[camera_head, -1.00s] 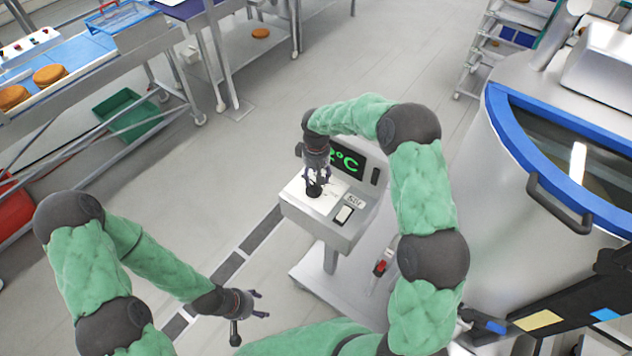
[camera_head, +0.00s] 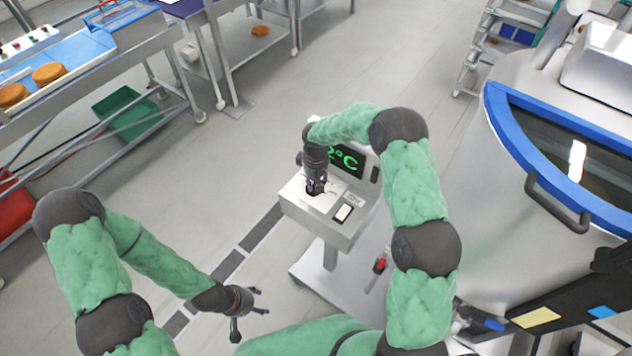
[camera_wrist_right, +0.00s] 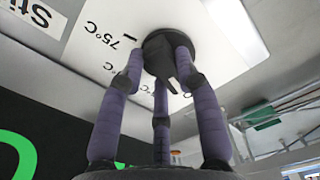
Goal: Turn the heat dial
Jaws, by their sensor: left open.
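The heat dial (camera_wrist_right: 171,48) is a black knob on the white scale face of a control box (camera_head: 317,229), and the wrist view shows a 75°C mark beside it. My right gripper (camera_head: 316,190) is over the dial from above, its three purple fingers (camera_wrist_right: 160,72) closed in around the knob. In the head view the gripper hides most of the dial. A screen (camera_head: 345,158) behind it shows green "°C" lettering, partly covered by my arm. My left gripper (camera_head: 262,301) is open and empty, low at the front, away from the box.
A white switch (camera_head: 344,213) sits on the box to the right of the dial. A large steel kettle (camera_head: 480,180) with a blue rim stands at right. A conveyor (camera_head: 75,80) with brown rounds is at upper left. Open floor lies between.

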